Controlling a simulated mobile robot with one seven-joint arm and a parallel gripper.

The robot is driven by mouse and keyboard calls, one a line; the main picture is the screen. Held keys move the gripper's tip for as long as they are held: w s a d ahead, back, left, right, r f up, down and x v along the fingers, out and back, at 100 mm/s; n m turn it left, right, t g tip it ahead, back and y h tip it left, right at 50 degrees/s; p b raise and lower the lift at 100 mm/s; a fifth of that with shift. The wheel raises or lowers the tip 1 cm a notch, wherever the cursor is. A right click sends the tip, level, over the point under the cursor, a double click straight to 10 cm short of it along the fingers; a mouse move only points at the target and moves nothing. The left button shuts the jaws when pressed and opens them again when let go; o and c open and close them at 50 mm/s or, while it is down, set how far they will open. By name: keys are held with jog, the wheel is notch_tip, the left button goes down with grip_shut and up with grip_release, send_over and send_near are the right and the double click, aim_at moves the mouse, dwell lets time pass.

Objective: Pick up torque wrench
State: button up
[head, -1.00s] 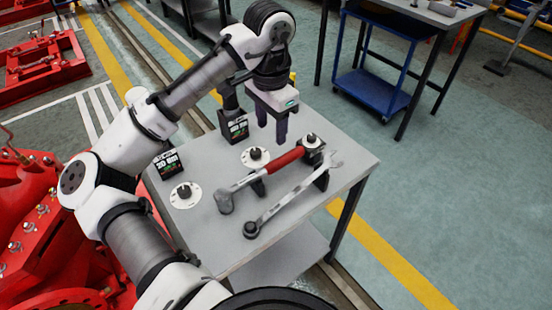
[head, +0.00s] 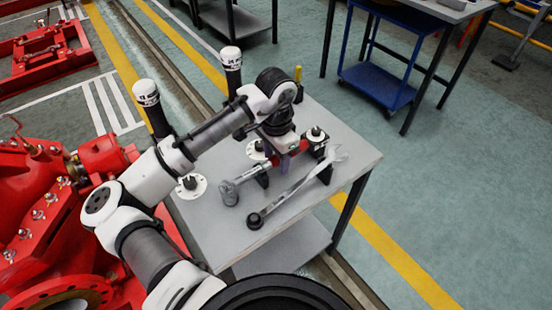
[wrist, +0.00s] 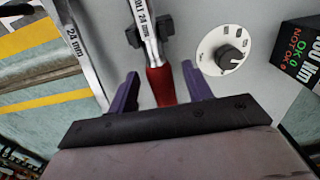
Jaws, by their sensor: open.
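The torque wrench, with a red handle and grey metal shaft and head, rests on black supports on the grey table; its shaft (head: 245,178) shows in the head view. In the wrist view its red handle (wrist: 160,85) lies between my fingers and its shaft is marked 24 mm. My gripper (head: 285,163) is open over the handle, and in the wrist view its two purple fingers (wrist: 159,75) stand one on each side of it. Whether they touch it I cannot tell. My gripper and wrist hide much of the handle in the head view.
A longer grey wrench (head: 292,190) lies beside it on the table (head: 290,228), also marked 24 mm in the wrist view. Round white dials (head: 192,187) and two dark, white-topped posts (head: 147,93) stand nearby. A red machine (head: 40,215) is at left.

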aim_at(276, 157)
jog(key=shift+f, duration=0.2)
grip_shut()
jog(key=shift+r, duration=0.1)
jog(key=shift+r, duration=0.1)
notch_tip(276, 157, up, 20)
jog(key=shift+b, duration=0.35)
dwell(0.4)
jog(key=c, duration=0.7)
grip_release()
grip_shut()
